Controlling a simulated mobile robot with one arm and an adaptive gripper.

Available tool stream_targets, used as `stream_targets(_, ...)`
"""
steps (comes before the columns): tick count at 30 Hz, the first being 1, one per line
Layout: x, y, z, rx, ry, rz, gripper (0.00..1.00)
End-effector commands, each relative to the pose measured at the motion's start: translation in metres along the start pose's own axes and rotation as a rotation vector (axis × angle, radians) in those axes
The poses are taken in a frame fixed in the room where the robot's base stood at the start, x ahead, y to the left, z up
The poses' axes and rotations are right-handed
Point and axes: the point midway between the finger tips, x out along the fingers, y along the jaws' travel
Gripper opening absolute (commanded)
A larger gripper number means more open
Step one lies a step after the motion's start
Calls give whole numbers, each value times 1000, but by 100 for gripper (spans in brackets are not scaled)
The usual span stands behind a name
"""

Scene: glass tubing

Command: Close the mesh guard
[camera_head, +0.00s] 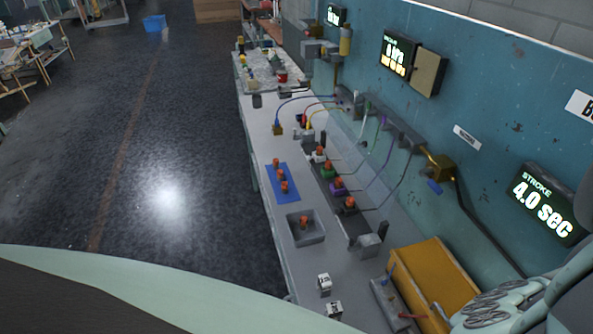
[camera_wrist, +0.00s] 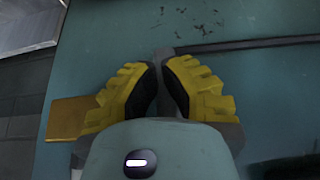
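I cannot make out a mesh guard in either view. My gripper (camera_wrist: 160,78) shows in the wrist view with yellow fingers and dark pads. Its fingertips are close together with a narrow gap between them. A grey strip (camera_wrist: 163,54) shows just beyond the tips, and I cannot tell whether it is between them. Behind is a teal surface (camera_wrist: 100,60). A brass-coloured block (camera_wrist: 68,118) is left of the fingers. In the head view, I cannot pick out the fingers at the lower right.
A long grey bench (camera_head: 262,155) runs along a teal panel (camera_head: 500,115). It bears a blue mat (camera_head: 272,178), a grey tray (camera_head: 318,239) and a yellow-orange box (camera_head: 435,275). A brass block (camera_head: 437,167) with a black pipe is on the panel. Open floor (camera_head: 150,180) lies left.

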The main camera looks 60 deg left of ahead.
Motion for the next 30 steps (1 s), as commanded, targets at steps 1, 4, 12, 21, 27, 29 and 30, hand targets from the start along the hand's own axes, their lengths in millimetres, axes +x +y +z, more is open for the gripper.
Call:
stream_targets(1, -2, -3, 1, -4, 2, -4, 0)
stream_targets(4, -9, -2, 0, -4, 6, -3, 0)
stream_targets(12, -31, -2, 1, -5, 6, -3, 0)
stream_targets(21, -58, -2, 1, -6, 6, -1, 0)
stream_targets(27, -76, -2, 0, -6, 7, -4, 0)
stream_targets(29, -81, -3, 1, -6, 6, -5, 0)
stream_targets(30, -85, -2, -6, -14, 30, 3, 0)
